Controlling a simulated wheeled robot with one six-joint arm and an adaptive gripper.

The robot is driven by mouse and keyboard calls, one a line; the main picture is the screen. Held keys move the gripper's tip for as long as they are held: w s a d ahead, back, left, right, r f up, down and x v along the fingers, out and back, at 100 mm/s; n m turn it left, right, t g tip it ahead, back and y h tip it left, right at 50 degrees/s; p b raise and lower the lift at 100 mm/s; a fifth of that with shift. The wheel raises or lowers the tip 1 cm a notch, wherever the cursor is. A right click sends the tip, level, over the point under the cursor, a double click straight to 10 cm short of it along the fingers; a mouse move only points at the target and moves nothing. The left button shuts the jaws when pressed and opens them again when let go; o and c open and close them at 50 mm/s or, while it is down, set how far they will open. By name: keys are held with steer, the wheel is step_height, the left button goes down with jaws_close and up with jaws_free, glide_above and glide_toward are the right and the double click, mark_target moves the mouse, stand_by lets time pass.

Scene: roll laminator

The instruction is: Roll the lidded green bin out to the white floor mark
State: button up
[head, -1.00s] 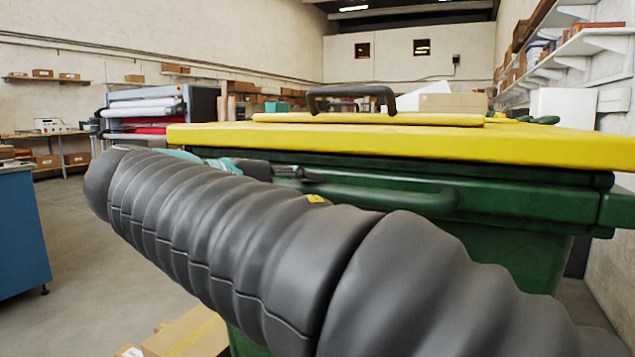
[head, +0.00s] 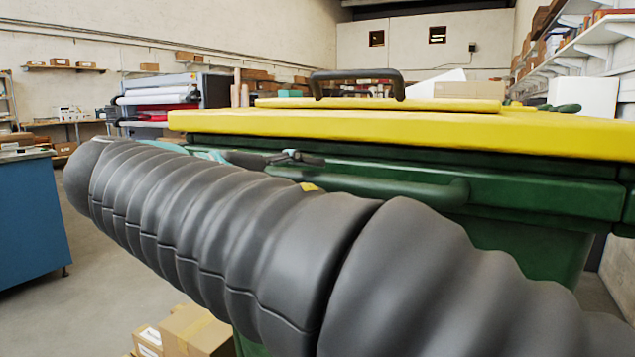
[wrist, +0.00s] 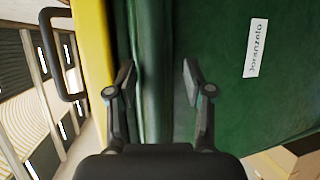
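The green bin (head: 530,250) stands close in front of me in the head view, its yellow lid (head: 400,128) shut. A dark handle (head: 357,76) arches from the lid. A green bar handle (head: 400,188) runs along the bin's near side below the lid. My gripper (wrist: 157,70) is open in the wrist view, its fingers on either side of the green bar (wrist: 154,45) with gaps to it. In the head view my arm hides most of the gripper; a dark finger shows by the bar. The white floor mark is not in view.
A blue cabinet (head: 32,225) stands at left, with clear floor between it and the bin. Cardboard boxes (head: 190,330) lie low beside the bin's near left. A laminator with rolls (head: 160,97) stands behind at left. Wall shelves (head: 590,45) line the right.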

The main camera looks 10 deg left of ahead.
steer(key=shift+r, duration=0.1)
steer(key=v, duration=0.7)
steer(key=shift+s+a, duration=0.2)
